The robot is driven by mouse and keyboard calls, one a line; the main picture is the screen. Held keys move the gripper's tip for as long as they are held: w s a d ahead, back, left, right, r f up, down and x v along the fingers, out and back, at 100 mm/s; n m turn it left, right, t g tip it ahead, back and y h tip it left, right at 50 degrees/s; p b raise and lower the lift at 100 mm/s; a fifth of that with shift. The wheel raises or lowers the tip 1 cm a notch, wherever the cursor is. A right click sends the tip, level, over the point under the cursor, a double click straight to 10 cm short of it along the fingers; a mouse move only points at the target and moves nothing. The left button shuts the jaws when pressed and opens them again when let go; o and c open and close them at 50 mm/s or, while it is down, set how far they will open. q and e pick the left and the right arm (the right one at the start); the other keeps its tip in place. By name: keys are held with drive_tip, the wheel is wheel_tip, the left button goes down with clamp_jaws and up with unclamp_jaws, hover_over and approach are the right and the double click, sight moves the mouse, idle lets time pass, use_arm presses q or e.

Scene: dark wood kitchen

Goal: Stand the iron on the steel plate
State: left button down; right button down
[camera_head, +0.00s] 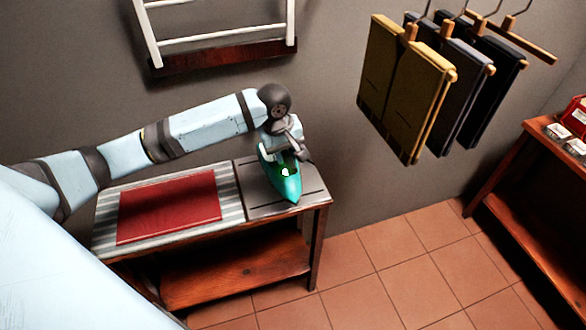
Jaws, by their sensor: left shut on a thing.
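The iron (284,184) is teal green with its tip pointing toward the front of the table. It is at the right end of the wooden table, over the grey steel plate (255,202). My left gripper (284,150) is shut on the iron from above and behind, and hides its rear part. The iron looks tilted, tip toward the viewer; I cannot tell whether it touches the plate. My right gripper is not in view.
A red folded cloth (168,207) lies on the striped board (108,206) left of the plate. Trousers (405,90) hang on hangers at upper right. A wooden shelf unit (520,185) stands far right. A white rack (215,38) is on the wall. Tiled floor is clear.

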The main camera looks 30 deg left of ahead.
use_arm(q)
drive_tip(key=w+a, duration=0.1)
drive_tip(key=a, duration=0.1)
drive_tip(key=w+a, duration=0.2)
drive_tip(key=shift+w+a+r, duration=0.1)
drive_tip(key=shift+w, duration=0.2)
drive_tip(key=shift+f, duration=1.5)
wheel_tip(320, 180, down, 3)
drive_tip(key=shift+f+p, duration=0.2)
drive_tip(key=shift+p, duration=0.15)
drive_tip(key=shift+w+a+f, duration=0.1)
drive_tip(key=shift+f, duration=0.2)
drive_tip(key=c, duration=0.9)
unclamp_jaws()
drive_tip(key=shift+f, duration=0.15)
